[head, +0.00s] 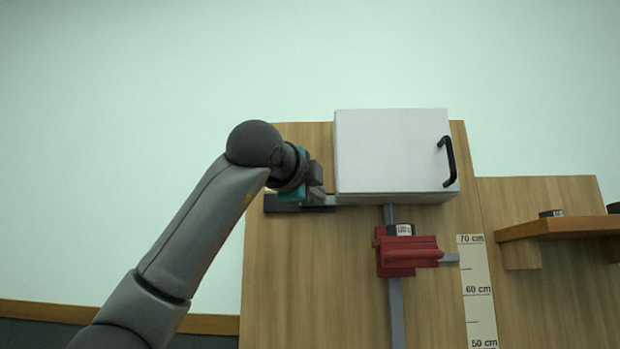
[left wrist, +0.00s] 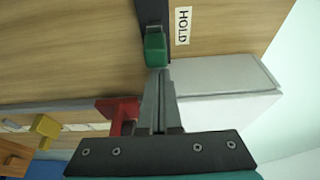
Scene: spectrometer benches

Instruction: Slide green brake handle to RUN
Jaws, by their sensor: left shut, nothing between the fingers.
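The green brake handle (left wrist: 155,48) sits on a dark track (left wrist: 150,10) beside a HOLD label (left wrist: 182,26) in the left wrist view. In the head view the track (head: 284,204) runs level on the wooden board, left of and below the white box. There I cannot make out the handle behind my left gripper (head: 318,197). In the left wrist view the left gripper (left wrist: 158,74) is shut and empty, its tips right at the end of the handle. I cannot tell whether they touch it. My right gripper is not in view.
The white box (head: 390,150) with a black handle (head: 447,161) stands close right of my gripper. Below it a red clamp (head: 408,254) sits on a grey rail (head: 396,315), beside a scale (head: 478,295). A wooden shelf (head: 560,228) juts out at right.

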